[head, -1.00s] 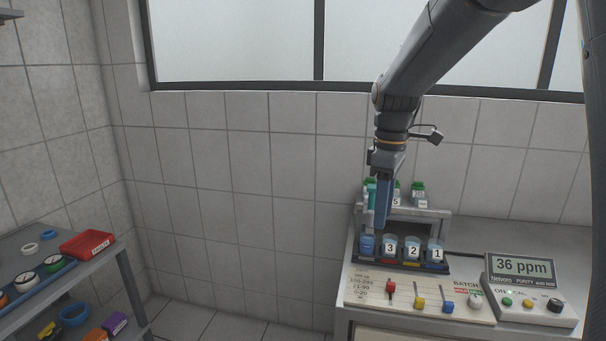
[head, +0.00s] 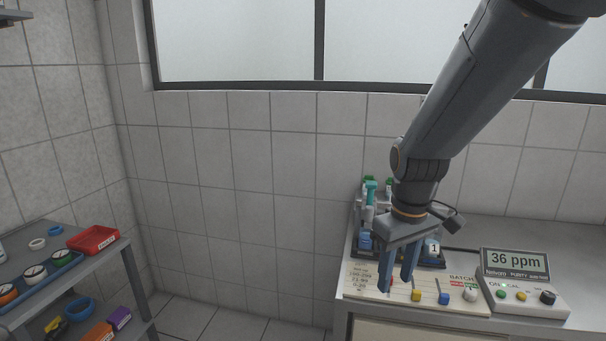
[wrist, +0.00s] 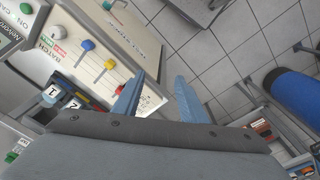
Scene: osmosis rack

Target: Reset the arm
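My gripper (head: 397,283) hangs in front of the osmosis rack, over the left part of the control panel (head: 362,287). Its two blue fingers are apart with nothing between them. In the wrist view the open fingers (wrist: 160,88) show beside the panel with its red, yellow and blue sliders. The rack (head: 447,261) holds several blue-topped cups; cup 1 (head: 432,249) shows its label, while others are hidden behind my gripper. My arm reaches in from the upper right.
A purity meter (head: 516,264) reading 36 ppm stands right of the panel. Green-capped bottles (head: 387,181) stand behind the rack, partly hidden. A shelf at left holds a red tray (head: 92,240) and several rolls. Open floor lies between shelf and bench.

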